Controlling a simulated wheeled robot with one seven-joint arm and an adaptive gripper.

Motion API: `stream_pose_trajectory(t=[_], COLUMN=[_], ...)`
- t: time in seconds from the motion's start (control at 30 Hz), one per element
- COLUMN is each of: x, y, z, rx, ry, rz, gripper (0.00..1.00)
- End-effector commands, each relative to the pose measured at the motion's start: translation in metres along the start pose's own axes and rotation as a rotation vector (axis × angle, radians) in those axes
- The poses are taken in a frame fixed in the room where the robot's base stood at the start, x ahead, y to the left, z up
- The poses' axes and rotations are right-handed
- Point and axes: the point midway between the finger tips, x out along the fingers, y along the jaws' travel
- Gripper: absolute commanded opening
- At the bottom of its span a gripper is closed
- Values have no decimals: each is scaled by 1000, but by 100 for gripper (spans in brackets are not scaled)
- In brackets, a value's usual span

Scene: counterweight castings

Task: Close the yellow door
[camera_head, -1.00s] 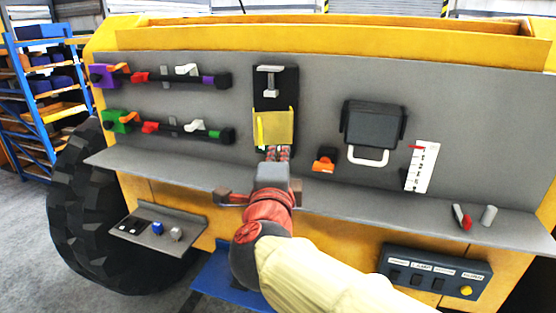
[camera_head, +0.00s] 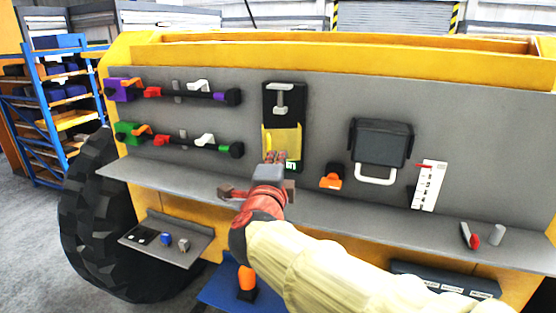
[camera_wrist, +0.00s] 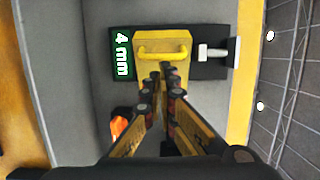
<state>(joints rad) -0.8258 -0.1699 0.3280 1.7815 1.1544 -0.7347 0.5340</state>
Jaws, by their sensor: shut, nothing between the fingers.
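The yellow door (camera_head: 284,138) is on a black upright plate (camera_head: 285,98) on the grey panel. Its yellow bar handle (camera_wrist: 163,52) crosses its face in the wrist view. I cannot tell how far the door stands from the plate. A green "4 mm" label (camera_wrist: 121,53) lies beside the door in the wrist view and below it in the head view, partly covered. A grey T-shaped latch (camera_head: 283,92) is above the door. My gripper (camera_wrist: 165,72) is shut and empty, with its fingertips at the door's lower part, near the handle; contact is unclear.
An orange-and-black part (camera_head: 332,177) and a black box with a white handle (camera_head: 380,145) are to the right. Clamps on two rods (camera_head: 180,140) are to the left. A grey shelf (camera_head: 400,222) runs below the door.

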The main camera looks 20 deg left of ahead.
Motion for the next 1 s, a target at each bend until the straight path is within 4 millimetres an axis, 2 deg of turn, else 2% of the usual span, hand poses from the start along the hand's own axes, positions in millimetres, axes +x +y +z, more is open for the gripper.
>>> stream_pose_trajectory(t=[0.4,0.6,1.0], x=[16,32,37], y=[-2,1,-2], z=[31,49,54], rx=[2,3,3], ry=[211,234,233], rz=[4,5,4], gripper=[0,0,0])
